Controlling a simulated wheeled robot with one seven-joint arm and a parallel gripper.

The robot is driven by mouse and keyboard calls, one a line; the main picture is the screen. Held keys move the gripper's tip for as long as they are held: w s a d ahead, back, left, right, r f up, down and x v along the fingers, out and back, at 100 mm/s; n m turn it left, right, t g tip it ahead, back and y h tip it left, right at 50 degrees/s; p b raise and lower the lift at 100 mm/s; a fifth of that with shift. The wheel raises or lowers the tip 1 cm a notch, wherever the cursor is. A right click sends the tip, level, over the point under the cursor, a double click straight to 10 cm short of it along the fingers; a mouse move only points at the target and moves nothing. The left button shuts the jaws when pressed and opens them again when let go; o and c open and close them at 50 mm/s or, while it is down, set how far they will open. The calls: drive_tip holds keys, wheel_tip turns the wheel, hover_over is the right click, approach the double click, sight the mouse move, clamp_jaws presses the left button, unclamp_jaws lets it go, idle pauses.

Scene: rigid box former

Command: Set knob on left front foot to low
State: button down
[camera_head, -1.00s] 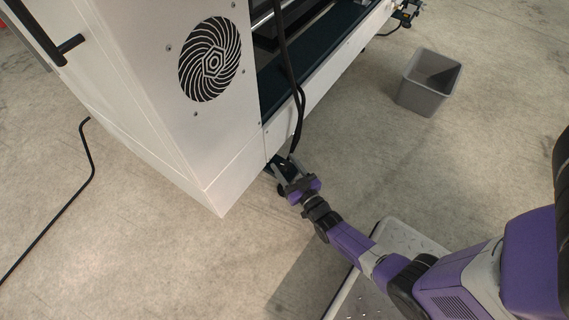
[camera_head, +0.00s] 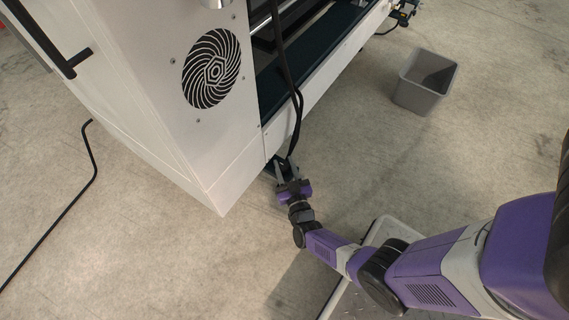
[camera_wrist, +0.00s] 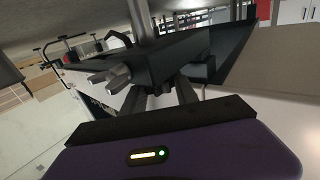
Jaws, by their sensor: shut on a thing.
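The left front foot (camera_head: 273,164) of the white machine shows as a dark piece under its lower front corner in the head view. My gripper (camera_head: 284,168) is at this foot, its grey fingers reaching in under the machine's edge. In the wrist view, the foot's dark angular plate (camera_wrist: 190,48) with an upright grey rod lies just beyond the gripper's purple body. My gripper (camera_wrist: 158,92) is shut on a small dark part beneath the plate, seemingly the knob (camera_wrist: 154,88). The fingers and shadow hide most of it, so its setting cannot be read.
The white machine (camera_head: 185,130) with a round vent stands above and left of my gripper. A grey bin (camera_head: 424,82) stands on the floor at the right. The floor between bin and arm is clear.

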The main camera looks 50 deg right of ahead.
sight(286, 171)
drive_tip(key=shift+a, duration=0.1)
drive_tip(key=c, duration=0.9)
unclamp_jaws()
drive_tip(key=shift+c, duration=0.2)
drive_tip(key=p+v, duration=0.2)
drive_tip(key=v, duration=0.5)
drive_tip(key=shift+s+a, duration=0.25)
drive_tip(key=shift+s, duration=0.05)
